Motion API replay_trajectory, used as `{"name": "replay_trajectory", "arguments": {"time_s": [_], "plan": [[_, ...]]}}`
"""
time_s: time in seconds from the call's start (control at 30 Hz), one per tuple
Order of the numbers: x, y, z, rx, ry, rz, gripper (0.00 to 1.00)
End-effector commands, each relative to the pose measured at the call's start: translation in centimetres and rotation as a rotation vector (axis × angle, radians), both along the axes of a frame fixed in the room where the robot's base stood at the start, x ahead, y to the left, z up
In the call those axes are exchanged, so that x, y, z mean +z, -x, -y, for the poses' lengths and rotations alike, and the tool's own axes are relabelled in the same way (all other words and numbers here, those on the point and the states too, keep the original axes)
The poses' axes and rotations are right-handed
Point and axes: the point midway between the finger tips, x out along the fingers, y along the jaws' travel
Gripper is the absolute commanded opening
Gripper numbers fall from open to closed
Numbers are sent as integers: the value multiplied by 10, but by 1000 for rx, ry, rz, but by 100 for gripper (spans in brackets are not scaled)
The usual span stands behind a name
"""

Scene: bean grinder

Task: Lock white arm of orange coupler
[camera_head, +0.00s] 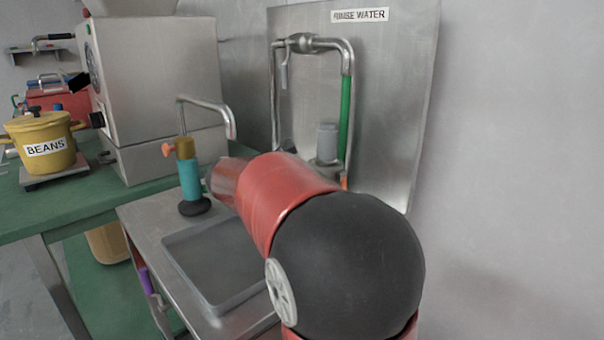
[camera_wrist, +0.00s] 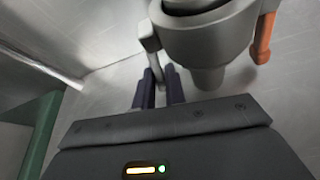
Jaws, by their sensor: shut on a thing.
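In the wrist view, my gripper (camera_wrist: 161,76) has its two dark blue fingers closed around the lower end of a light grey-white arm (camera_wrist: 149,38). This arm hangs from the left side of a grey cylindrical coupler body (camera_wrist: 208,38). An orange part (camera_wrist: 264,40) hangs on the right side of the same body. In the head view, a small orange piece (camera_head: 344,183) shows at the lower end of the green hose, beside a grey cylinder (camera_head: 327,142). My red and black arm hides my gripper and most of the coupler there.
A steel panel (camera_head: 395,110) labelled RINSE WATER with a bent pipe (camera_head: 349,58) stands behind my arm. A grey tray (camera_head: 187,262) and a teal bottle-like object (camera_head: 189,178) are on the bench. A grinder (camera_head: 155,75) and a yellow BEANS pot (camera_head: 43,132) stand left.

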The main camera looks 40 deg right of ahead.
Motion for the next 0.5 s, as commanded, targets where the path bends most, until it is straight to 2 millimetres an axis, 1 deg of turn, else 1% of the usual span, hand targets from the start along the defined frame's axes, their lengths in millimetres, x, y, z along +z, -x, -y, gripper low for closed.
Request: {"name": "replay_trajectory", "arguments": {"time_s": [0.47,0.5], "plan": [[0,1,1,-1,3,-15,0],[0,1,1,-2,3,-16,16]]}}
